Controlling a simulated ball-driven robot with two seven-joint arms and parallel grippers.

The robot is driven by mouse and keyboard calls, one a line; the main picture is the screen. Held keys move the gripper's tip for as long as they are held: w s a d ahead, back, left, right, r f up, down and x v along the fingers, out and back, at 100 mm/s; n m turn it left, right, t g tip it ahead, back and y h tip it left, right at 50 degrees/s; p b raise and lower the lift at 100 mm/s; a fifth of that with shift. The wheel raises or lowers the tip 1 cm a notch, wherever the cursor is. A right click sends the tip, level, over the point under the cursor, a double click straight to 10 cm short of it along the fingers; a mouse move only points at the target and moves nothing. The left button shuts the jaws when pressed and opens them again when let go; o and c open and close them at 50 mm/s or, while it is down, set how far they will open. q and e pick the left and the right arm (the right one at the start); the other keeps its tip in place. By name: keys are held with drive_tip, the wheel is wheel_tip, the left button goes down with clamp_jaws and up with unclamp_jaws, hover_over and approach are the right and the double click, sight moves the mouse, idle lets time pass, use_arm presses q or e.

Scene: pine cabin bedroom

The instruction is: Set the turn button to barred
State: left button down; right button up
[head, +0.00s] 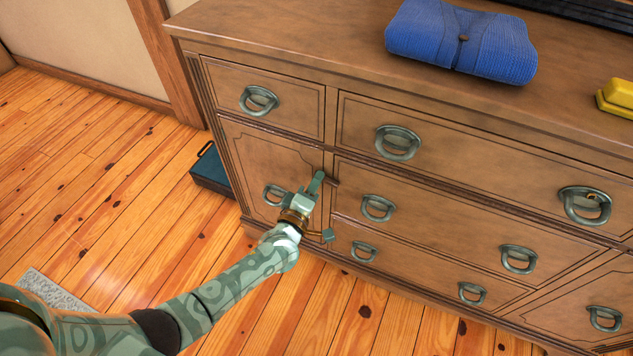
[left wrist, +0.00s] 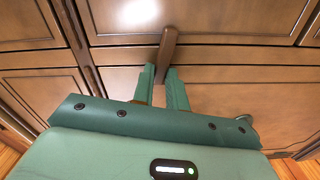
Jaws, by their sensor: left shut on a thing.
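The turn button (left wrist: 168,46) is a small dark brown wooden bar on the front of the wooden dresser (head: 270,150). In the left wrist view it stands nearly lengthwise, leaning slightly, with its lower end between my fingers. In the head view a short end of the turn button (head: 333,182) shows beside my fingers, at the right edge of the small door (head: 245,160). My left gripper (head: 319,181) is shut on the turn button; its two green fingers also show in the left wrist view (left wrist: 161,72). The button's pivot is hidden. My right gripper is out of view.
Ring handles, one on the door (head: 275,196) and one on the drawer to its right (head: 378,207), flank my left gripper. A blue folded garment (head: 462,42) and a yellow object (head: 617,96) lie on top. A dark blue box (head: 211,170) stands on the floor at left.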

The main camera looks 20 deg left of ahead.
use_arm(q)
drive_tip(key=shift+f+n, duration=0.25)
drive_tip(key=shift+n, duration=0.55)
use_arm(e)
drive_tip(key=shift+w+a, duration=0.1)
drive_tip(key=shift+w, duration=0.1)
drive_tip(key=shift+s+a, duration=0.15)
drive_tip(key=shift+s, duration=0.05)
use_arm(q)
drive_tip(key=c, duration=1.4)
unclamp_jaws()
